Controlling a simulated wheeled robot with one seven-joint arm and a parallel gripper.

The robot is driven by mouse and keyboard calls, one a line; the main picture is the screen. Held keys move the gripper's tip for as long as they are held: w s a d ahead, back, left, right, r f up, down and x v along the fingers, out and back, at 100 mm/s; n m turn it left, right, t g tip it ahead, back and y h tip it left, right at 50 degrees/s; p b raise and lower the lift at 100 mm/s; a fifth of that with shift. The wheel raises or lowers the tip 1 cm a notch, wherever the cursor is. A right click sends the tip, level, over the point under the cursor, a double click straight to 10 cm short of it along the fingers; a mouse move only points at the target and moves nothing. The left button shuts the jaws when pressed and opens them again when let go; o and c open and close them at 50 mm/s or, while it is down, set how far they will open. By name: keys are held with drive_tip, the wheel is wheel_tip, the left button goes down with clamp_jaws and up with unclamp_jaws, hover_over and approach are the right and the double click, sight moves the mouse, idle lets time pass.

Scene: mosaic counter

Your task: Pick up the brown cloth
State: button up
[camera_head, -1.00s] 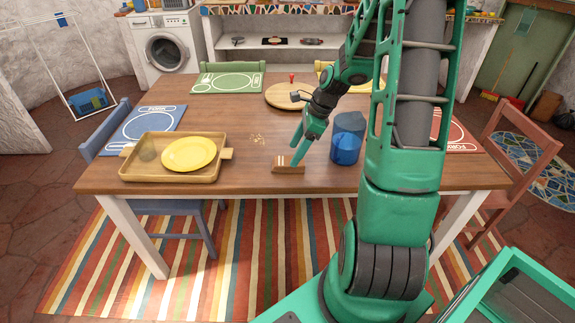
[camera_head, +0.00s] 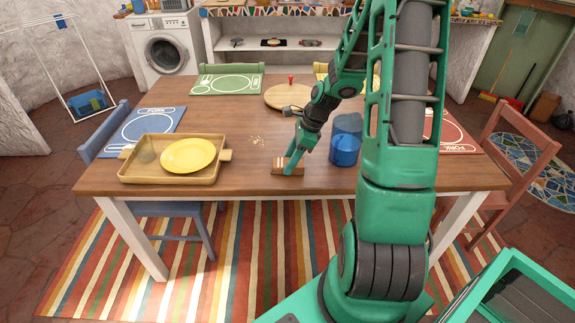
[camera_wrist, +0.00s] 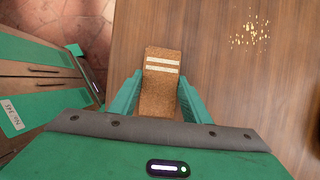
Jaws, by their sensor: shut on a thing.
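The brown cloth (camera_wrist: 160,83), with two pale stripes across it, lies on the wooden table near its front edge. In the head view the cloth (camera_head: 281,168) is partly hidden by my gripper (camera_head: 290,165). In the wrist view my gripper (camera_wrist: 159,98) has one finger on each side of the cloth and is shut on it. The cloth looks low at the table top; I cannot tell whether it is clear of the surface.
A tray (camera_head: 128,168) with a yellow plate (camera_head: 188,155) stands to the left. A blue cup (camera_head: 345,150) stands close to the right of my gripper. Yellow crumbs (camera_wrist: 250,32) lie farther back. A round board (camera_head: 285,98) lies toward the far side.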

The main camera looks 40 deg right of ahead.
drive_tip(key=shift+r, duration=0.5)
drive_tip(key=r, duration=0.2)
drive_tip(key=a+r, duration=0.1)
drive_tip(key=shift+r, duration=0.4)
drive_tip(key=s+a+r, duration=0.2)
drive_tip(key=a+r, duration=0.4)
drive_tip(key=a, duration=0.4)
drive_tip(key=shift+s+a, duration=0.2)
drive_tip(key=shift+s, duration=0.1)
drive_tip(key=shift+o, duration=0.5)
drive_tip(key=shift+r, duration=0.1)
